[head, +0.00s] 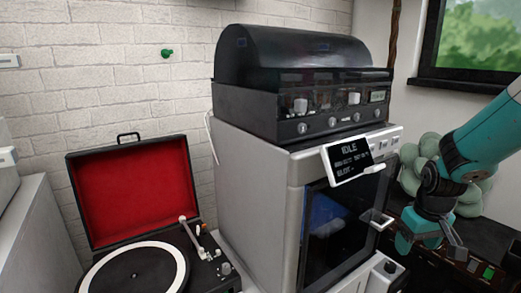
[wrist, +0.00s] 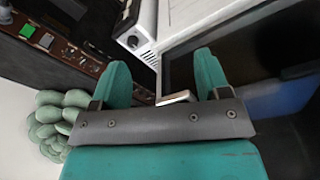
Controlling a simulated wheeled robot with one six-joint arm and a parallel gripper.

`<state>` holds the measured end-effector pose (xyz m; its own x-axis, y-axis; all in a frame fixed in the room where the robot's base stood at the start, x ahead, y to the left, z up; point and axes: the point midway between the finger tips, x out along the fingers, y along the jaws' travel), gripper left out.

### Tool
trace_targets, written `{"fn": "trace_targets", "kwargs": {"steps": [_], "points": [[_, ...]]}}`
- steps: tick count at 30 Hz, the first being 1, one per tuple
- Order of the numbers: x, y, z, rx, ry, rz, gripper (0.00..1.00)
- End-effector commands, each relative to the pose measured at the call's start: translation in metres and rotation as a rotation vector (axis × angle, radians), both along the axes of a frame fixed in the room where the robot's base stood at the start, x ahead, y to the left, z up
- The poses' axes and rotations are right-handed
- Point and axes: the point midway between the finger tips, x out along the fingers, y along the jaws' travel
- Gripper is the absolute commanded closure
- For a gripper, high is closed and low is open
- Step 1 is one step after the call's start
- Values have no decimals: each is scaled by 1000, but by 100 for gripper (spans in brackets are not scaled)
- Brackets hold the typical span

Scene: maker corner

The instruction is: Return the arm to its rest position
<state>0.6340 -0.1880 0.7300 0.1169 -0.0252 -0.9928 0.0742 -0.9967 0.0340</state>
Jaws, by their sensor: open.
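My gripper (head: 430,245) hangs at the right of the head view, at the end of my teal arm, to the right of the grey printer-like machine (head: 248,190). In the wrist view its two teal fingers (wrist: 161,68) stand wide apart, with nothing gripped between them. The machine's dark glass door (head: 335,235) looks closed. Its pale handle (head: 376,218) is left of my gripper; in the wrist view the handle (wrist: 175,97) shows near the fingers. I cannot tell the exact gap.
A display reading IDLE (head: 348,160) sits on the machine's front, under a black-hooded unit (head: 290,60). An open red-lined record player (head: 130,195) stands left. A green cactus-like plant (head: 475,195) and a panel with a green button (head: 489,272) are close to my arm. A window (head: 475,40) is behind.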

Motion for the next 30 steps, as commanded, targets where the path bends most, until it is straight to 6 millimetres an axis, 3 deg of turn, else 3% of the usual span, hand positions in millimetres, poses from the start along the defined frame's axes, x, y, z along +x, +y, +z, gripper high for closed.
{"fn": "trace_targets", "kwargs": {"steps": [3,11,14,18,24,30], "points": [[-39,38,31,6,-45,-16,31],[-129,89,58,39,-121,-67,31],[-141,133,77,136,-98,61,31],[-174,185,103,246,-52,262,31],[-238,236,139,352,18,577,31],[-234,233,196,349,23,560,31]]}}
